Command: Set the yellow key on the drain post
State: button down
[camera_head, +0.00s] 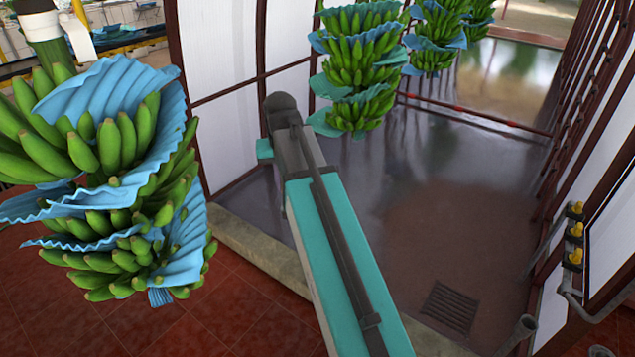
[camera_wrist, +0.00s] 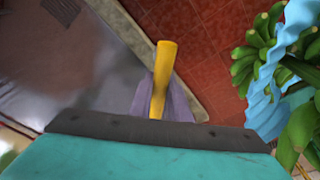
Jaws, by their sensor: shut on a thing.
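The yellow key (camera_wrist: 165,60) shows in the wrist view as a yellow bar standing out from between the grey-purple fingers of my gripper (camera_wrist: 157,98). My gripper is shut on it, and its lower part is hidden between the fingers. The key is held above the floor, near the pale kerb. In the head view my arm hides the gripper and the key. A short grey post (camera_head: 522,332) stands at the lower right, near the floor drain grate (camera_head: 450,306); I cannot tell for sure that it is the drain post.
A banana bunch with blue sheets (camera_head: 110,180) hangs at the left, and it is close on the right in the wrist view (camera_wrist: 285,80). More bunches (camera_head: 355,70) hang behind. A low kerb (camera_head: 255,255) edges the wet floor. Yellow-handled fittings (camera_head: 575,230) line the right wall.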

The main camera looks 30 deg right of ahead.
jog(key=a+r+n, duration=0.3)
jog(key=a+n, duration=0.1)
jog(key=a, duration=0.8)
jog(key=shift+s+a+r+y, duration=0.25)
jog(key=shift+s+a+y, duration=0.15)
jog(key=shift+s, duration=0.1)
